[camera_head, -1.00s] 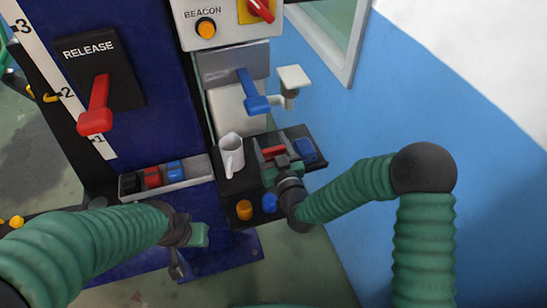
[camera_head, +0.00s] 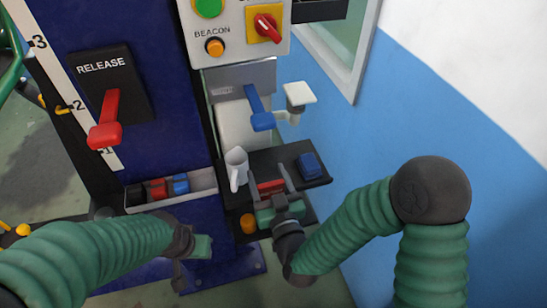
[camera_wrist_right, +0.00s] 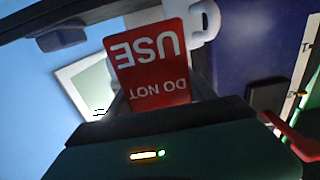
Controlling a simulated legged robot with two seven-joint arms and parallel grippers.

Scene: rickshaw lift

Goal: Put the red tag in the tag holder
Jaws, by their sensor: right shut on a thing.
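The red tag (camera_head: 270,188) is held upright between the fingers of my right gripper (camera_head: 267,177), near the front edge of the dark shelf. In the right wrist view the tag (camera_wrist_right: 155,60) shows "DO NOT USE" upside down, with a finger at either side. My left gripper (camera_head: 200,246) hangs at lower left, away from the tag; its fingers are not clear. I cannot tell which part is the tag holder.
A white mug (camera_head: 236,168) stands just left of the tag. A blue block (camera_head: 309,165) lies on the dark shelf (camera_head: 285,160). A pale tray (camera_head: 204,184) holds black, red and blue pieces. A blue lever (camera_head: 262,120) and red release lever (camera_head: 105,132) stick out.

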